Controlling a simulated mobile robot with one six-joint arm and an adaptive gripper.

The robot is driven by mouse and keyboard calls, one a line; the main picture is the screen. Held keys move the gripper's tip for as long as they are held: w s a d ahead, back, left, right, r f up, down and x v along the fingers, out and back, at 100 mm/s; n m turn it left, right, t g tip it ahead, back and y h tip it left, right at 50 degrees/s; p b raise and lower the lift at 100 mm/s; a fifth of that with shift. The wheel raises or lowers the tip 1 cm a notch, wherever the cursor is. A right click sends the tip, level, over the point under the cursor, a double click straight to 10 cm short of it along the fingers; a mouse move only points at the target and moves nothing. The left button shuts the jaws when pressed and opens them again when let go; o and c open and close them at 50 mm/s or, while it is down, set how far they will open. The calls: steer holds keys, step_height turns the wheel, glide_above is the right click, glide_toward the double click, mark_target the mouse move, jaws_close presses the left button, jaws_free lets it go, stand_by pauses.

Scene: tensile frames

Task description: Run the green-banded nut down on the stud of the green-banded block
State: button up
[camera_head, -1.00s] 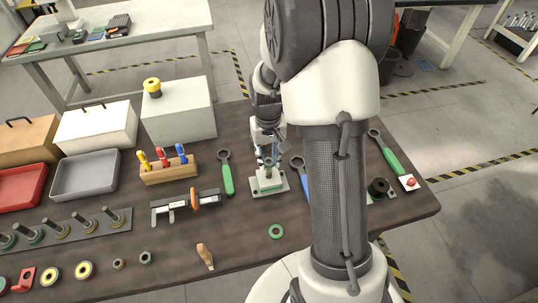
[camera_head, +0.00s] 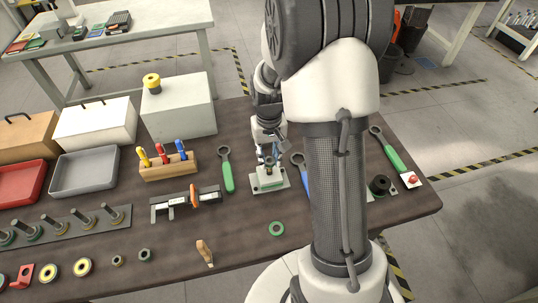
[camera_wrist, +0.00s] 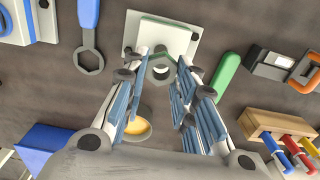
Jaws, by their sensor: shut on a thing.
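The green-banded block (camera_head: 265,182) stands on a pale base plate near the middle of the bench. It also shows at the top of the wrist view (camera_wrist: 165,28), with its green band partly covered by my fingers. My gripper (camera_wrist: 160,66) is shut on a grey hexagonal nut (camera_wrist: 161,73), held between the fingertips over the block. The nut shows only a little green at its edge. In the head view my gripper (camera_head: 269,159) is directly above the block. The stud is mostly hidden by the fingers, and I cannot tell how far the nut sits on it.
A green-handled wrench (camera_head: 227,170) lies left of the block and a blue-handled one (camera_head: 299,163) right. A caliper-like tool (camera_head: 186,201), a screwdriver rack (camera_head: 168,167) and a plate of studs (camera_head: 65,227) are further left.

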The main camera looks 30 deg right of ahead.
steer(key=shift+f, duration=0.5)
stand_by(1.3)
